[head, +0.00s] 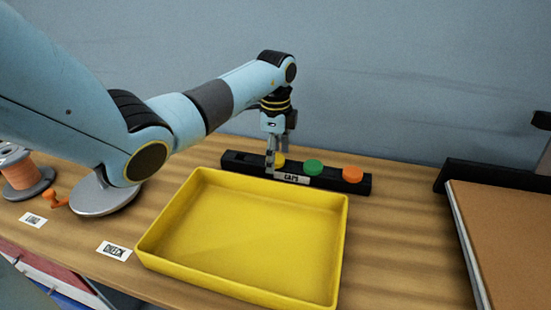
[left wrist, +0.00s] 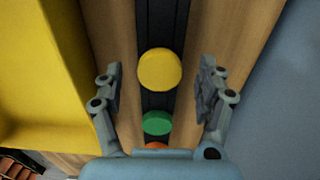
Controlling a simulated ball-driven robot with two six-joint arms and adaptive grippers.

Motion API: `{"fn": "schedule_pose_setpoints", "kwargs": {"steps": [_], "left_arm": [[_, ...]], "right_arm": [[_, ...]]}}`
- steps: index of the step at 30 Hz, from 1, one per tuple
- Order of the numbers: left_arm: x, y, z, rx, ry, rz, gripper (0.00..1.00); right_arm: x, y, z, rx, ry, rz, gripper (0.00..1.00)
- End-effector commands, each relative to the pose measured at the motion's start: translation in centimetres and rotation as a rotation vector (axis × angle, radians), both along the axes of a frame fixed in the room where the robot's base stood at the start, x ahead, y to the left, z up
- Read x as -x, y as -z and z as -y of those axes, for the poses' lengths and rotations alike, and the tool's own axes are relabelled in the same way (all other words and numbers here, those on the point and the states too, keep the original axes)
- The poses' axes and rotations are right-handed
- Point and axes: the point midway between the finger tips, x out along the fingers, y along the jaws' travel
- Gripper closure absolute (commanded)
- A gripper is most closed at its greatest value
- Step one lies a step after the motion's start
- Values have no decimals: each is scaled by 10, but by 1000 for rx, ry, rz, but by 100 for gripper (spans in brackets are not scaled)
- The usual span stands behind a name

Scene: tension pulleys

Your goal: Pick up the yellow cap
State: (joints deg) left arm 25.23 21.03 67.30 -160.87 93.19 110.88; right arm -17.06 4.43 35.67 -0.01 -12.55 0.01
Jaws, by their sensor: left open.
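The yellow cap (head: 279,160) sits at the left part of a black rack labelled CAPS (head: 237,164), partly hidden by my left gripper (head: 279,158) in the head view. In the left wrist view the yellow cap (left wrist: 159,69) lies between the two open fingers of my left gripper (left wrist: 160,85), with a gap on both sides. The gripper points down over the rack and holds nothing. My right gripper is not in view.
A green cap (head: 313,167) and an orange cap (head: 353,174) sit in the same rack to the right. A yellow tray (head: 340,240) stands just in front. A wall (head: 400,80) rises behind. An orange spool (head: 20,172) is at the far left.

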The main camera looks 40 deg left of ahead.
Motion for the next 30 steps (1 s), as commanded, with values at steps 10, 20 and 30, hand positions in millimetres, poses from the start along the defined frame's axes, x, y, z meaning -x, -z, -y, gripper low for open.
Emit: {"fn": "schedule_pose_setpoints", "kwargs": {"steps": [10,20,30], "left_arm": [[0,3,0,-1,0,0,39],[0,3,0,-1,0,0,76],[-1,-17,-1,-3,1,4,76]], "right_arm": [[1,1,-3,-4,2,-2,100],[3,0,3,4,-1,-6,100],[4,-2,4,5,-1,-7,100]]}}
